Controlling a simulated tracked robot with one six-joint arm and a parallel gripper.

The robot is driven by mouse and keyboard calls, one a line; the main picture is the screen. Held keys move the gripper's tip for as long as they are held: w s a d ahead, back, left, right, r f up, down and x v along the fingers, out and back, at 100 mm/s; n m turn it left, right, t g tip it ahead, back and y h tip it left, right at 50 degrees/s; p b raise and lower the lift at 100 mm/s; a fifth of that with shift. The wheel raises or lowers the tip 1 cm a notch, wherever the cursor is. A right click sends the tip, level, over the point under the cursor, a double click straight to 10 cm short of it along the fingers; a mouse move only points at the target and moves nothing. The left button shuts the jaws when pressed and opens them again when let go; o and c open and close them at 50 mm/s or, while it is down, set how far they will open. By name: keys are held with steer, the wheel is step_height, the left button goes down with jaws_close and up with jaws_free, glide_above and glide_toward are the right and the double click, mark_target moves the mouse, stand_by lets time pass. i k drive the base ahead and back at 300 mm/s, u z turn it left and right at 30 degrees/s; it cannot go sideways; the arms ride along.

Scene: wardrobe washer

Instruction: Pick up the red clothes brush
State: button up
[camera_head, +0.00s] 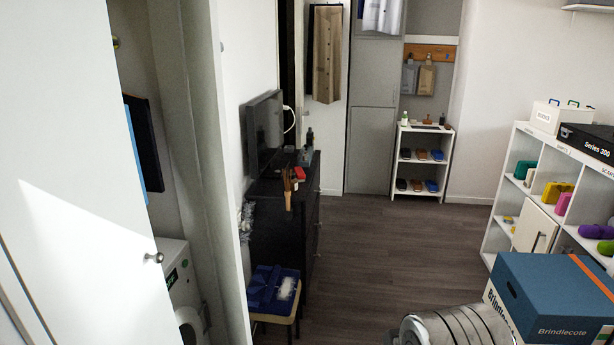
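A small red object (300,173) lies on top of the black dresser (285,215), near its front edge. It may be the red clothes brush, but it is too small to tell its bristles or handle. A brown wooden item (288,183) stands close beside it at the dresser's near end. My gripper is not in view.
A dark screen (264,132) stands on the dresser. A stool with a blue item (270,287) is at its near end. A white door (80,200) fills the left. A blue-lidded box (555,290) and white shelf (492,225) line the right. The middle floor (385,245) is clear.

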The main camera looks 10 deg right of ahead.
mark_target(301, 175)
steer(key=u, duration=0.05)
steer(key=i, duration=1)
steer(key=z, duration=0.05)
